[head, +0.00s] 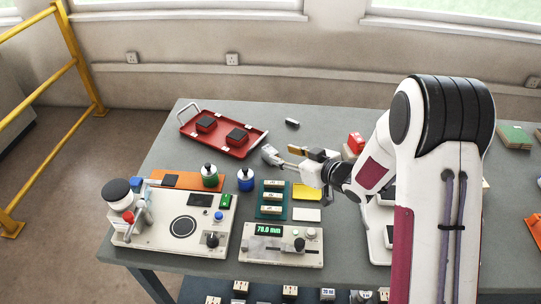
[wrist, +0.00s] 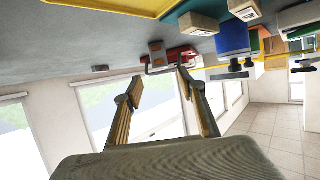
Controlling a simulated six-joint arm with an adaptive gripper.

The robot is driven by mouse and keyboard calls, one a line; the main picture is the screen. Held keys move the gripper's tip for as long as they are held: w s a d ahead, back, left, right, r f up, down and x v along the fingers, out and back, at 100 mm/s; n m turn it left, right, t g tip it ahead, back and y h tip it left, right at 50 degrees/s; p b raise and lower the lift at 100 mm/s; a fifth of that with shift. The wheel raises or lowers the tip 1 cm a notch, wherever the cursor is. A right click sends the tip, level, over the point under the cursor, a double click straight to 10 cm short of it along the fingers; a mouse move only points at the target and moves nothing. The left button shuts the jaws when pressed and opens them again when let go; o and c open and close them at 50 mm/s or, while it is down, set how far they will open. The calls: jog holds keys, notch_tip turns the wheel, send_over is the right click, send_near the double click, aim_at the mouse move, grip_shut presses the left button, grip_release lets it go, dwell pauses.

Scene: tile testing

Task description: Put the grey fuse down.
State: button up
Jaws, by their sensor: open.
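A small grey piece with a pale end (head: 292,122), which looks like the grey fuse, lies on the table to the right of the red tray. It also shows in the wrist view as a small grey bar (wrist: 100,68) on the tabletop. My gripper (head: 279,151) is open above the table, nearer the front than this piece and apart from it. In the wrist view the two fingers (wrist: 159,71) stand wide apart with tan inner pads, and nothing is seen held between them.
The red tray (head: 245,152) holds two dark blocks. Green (head: 210,177) and blue (head: 246,181) bottles, a teal board (head: 258,209), a yellow pad (head: 307,191) and a gauge reading 78.0 mm (head: 281,250) stand nearer the front. The table around the grey piece is clear.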

aim_at(273, 152)
jog(key=shift+x, duration=1.2)
jog(key=shift+x, duration=2.65)
jog(key=shift+s+f, duration=0.1)
grip_shut()
